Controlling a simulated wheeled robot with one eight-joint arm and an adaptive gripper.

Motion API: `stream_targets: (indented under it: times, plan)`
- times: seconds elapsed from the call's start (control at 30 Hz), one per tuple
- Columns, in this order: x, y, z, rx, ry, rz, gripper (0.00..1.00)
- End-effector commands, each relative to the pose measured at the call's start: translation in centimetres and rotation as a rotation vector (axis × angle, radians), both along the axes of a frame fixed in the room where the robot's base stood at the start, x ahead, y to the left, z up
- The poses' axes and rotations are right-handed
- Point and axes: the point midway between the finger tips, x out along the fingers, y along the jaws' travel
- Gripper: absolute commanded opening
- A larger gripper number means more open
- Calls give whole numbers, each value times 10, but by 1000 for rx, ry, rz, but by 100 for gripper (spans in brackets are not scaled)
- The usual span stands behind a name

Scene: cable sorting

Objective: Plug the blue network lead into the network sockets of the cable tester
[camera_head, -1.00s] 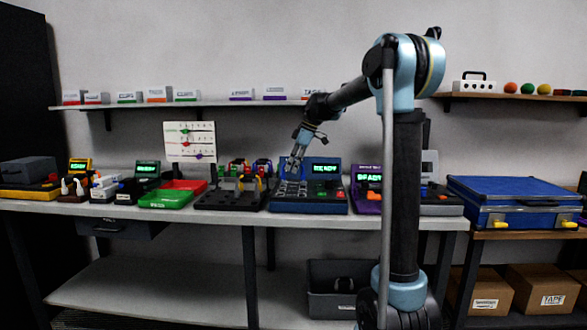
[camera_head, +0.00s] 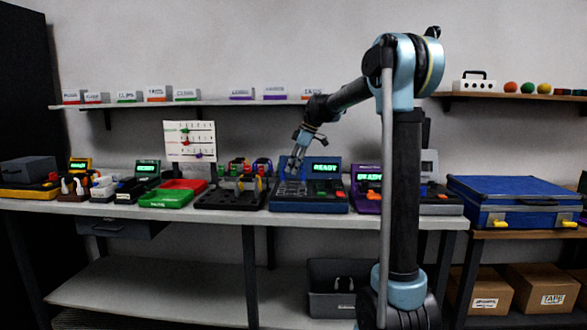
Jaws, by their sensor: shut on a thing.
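My gripper (camera_head: 293,174) is at the left part of a dark blue tester unit (camera_head: 310,206), which has a screen reading READY (camera_head: 325,168) and a red button on its front panel. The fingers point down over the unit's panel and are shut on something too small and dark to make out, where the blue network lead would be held. I cannot tell whether its plug touches a socket. Just left of the unit, a black rack (camera_head: 228,200) holds several coloured leads or plugs.
Left along the bench (camera_head: 225,213) stand green and red trays (camera_head: 168,199), other small devices and a white chart (camera_head: 190,141). A purple unit (camera_head: 366,196) stands to the right. A blue case (camera_head: 513,200) lies farther right. A shelf (camera_head: 240,104) runs above.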

Motion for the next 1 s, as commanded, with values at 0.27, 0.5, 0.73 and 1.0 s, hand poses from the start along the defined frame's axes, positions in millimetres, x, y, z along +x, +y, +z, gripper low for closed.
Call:
stream_targets:
  times: [0.27,0.5,0.73,1.0]
  plan:
    - [0,0,-1,0,0,0,0]
    - [0,0,-1,0,0,0,0]
    - [0,0,-5,0,0,0,0]
    - [0,0,-7,0,0,0,0]
